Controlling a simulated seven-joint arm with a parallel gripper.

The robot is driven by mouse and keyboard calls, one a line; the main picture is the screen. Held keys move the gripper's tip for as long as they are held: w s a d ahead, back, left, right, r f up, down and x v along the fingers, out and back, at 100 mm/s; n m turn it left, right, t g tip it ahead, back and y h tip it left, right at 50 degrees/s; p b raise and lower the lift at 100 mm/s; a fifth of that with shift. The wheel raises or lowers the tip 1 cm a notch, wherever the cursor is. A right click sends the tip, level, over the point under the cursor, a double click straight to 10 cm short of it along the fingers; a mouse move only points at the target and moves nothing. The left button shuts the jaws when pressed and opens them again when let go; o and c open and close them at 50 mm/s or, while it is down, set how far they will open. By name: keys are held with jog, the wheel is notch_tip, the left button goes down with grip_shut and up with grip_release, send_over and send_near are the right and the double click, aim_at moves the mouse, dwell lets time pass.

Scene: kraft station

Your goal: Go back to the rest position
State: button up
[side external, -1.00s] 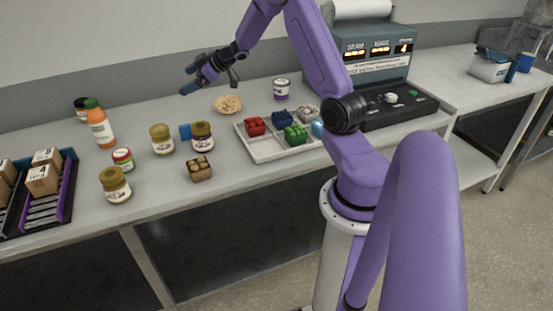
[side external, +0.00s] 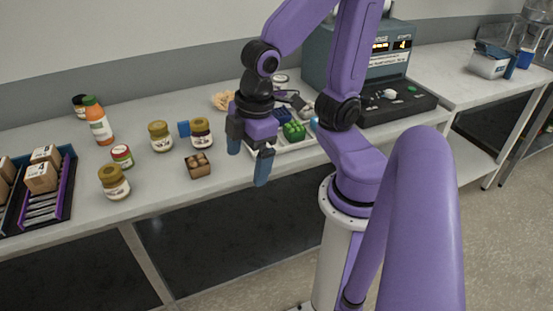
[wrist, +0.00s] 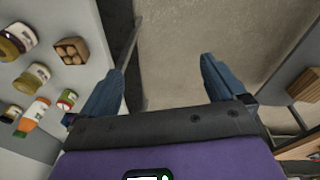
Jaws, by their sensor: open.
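My gripper (side external: 249,166) points downward in the side view, in front of the white tray and close to the bench's front edge. Its blue fingers are apart with nothing between them. In the wrist view my gripper (wrist: 160,85) is also open, with bare floor beyond the fingertips. My arm is bent above the tray and hides part of it.
The white tray (side external: 292,147) holds a green block (side external: 294,131) and others partly hidden. Left of my gripper stand a small brown carton (side external: 198,166), jars (side external: 160,136) and an orange bottle (side external: 98,121). A machine (side external: 390,75) stands behind right. The front aisle is clear.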

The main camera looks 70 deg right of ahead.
jog(key=shift+n+g, duration=0.6)
jog(key=shift+g, duration=0.1)
jog(key=s, duration=0.2)
jog(key=s+d, duration=0.1)
jog(key=s, duration=0.2)
jog(key=shift+s+d, duration=0.15)
jog(key=shift+s, duration=0.2)
jog(key=shift+o, duration=0.3)
jog(key=shift+w, duration=0.1)
